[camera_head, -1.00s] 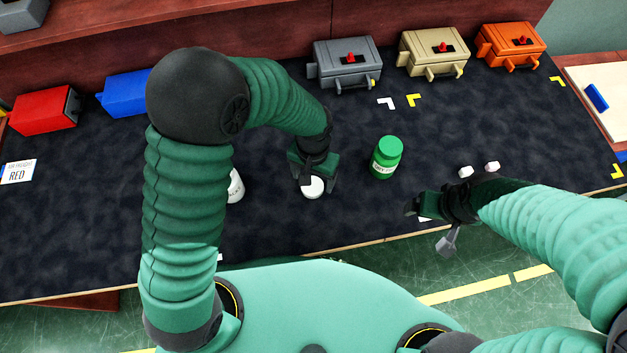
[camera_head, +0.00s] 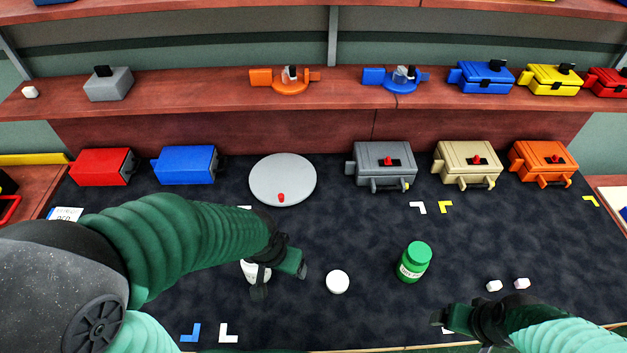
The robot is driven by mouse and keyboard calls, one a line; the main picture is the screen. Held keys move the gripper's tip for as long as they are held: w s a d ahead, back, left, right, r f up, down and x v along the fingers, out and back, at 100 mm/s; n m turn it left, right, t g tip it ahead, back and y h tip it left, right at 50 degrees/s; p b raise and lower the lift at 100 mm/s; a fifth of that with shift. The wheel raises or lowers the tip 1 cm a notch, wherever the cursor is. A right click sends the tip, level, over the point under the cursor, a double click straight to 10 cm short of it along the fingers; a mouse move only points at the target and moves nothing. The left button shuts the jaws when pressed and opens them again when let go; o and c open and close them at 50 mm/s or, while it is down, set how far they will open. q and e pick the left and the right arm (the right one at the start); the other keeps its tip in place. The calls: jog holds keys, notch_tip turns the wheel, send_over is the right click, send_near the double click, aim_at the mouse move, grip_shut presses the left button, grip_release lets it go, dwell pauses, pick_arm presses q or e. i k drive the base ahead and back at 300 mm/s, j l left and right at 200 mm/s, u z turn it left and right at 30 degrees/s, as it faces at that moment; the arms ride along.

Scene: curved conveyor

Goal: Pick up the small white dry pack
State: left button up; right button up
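Two small white packs, the left one (camera_head: 494,286) and the right one (camera_head: 522,283), lie close together on the dark mat at the right; I cannot tell which is the dry pack. Another small white piece (camera_head: 30,91) sits on the shelf at far left. My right gripper (camera_head: 462,332) is open, low in the picture, left of and nearer than the two packs, touching neither. My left gripper (camera_head: 281,279) is open and empty, beside a white bottle (camera_head: 252,270) that it partly hides. A round white lid-like piece (camera_head: 337,282) lies right of it on the mat.
A green bottle (camera_head: 414,262) stands between the round white piece and the packs. A grey round plate (camera_head: 283,180) and red, blue, grey, tan and orange boxes line the mat's back. The shelf (camera_head: 210,90) behind holds more boxes. Mat is clear behind the packs.

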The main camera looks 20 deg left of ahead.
aim_at(492, 285)
jog(key=z, duration=1.05)
